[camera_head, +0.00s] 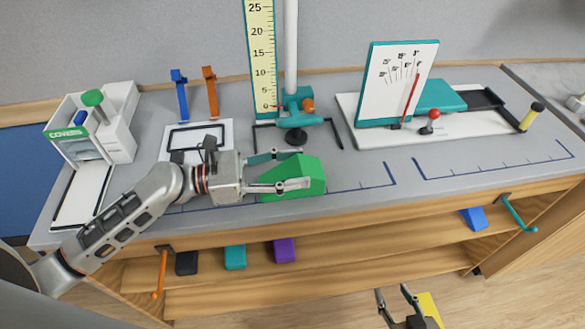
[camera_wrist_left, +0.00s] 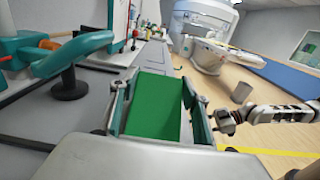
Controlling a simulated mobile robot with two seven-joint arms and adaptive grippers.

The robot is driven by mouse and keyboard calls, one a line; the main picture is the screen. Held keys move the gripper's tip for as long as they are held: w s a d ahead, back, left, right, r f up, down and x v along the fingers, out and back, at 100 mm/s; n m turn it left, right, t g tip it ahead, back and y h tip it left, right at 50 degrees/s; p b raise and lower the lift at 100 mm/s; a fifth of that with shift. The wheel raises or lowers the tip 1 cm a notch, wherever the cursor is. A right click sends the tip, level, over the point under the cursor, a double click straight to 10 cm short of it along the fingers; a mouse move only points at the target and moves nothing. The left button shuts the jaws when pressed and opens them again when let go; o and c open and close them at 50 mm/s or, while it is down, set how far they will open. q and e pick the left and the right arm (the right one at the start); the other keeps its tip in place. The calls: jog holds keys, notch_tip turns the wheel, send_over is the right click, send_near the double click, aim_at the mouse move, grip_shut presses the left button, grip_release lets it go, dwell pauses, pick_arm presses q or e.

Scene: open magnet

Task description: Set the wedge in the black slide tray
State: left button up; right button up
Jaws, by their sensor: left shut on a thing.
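A green wedge (camera_head: 297,177) is held in my left gripper (camera_head: 290,170), above the front part of the grey counter. The left wrist view shows the wedge (camera_wrist_left: 154,105) between the two fingers. The black tray (camera_head: 480,99) lies on the white board at the right, beside a teal block, well apart from the wedge. I cannot tell for sure that this is the slide tray. My right gripper (camera_head: 394,296) is low in front of the counter, its fingers apart and empty.
A teal stand (camera_head: 297,112) with a white post and ruler rises just behind the wedge. An angle board (camera_head: 397,85) with a red pointer stands left of the black tray. A white machine (camera_head: 95,120) is at the left. Several coloured blocks lie on the lower shelf (camera_head: 350,260).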

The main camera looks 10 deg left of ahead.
pick_arm(q)
jog(key=shift+f, duration=0.15)
jog(key=o, duration=1)
jog(key=shift+o, duration=0.2)
jog(key=b+v, duration=0.2)
jog(key=v, duration=0.9)
jog(key=shift+a, duration=0.1)
jog(key=shift+s+a, duration=0.2)
jog(key=shift+a, duration=0.15)
jog(key=shift+r, duration=0.25)
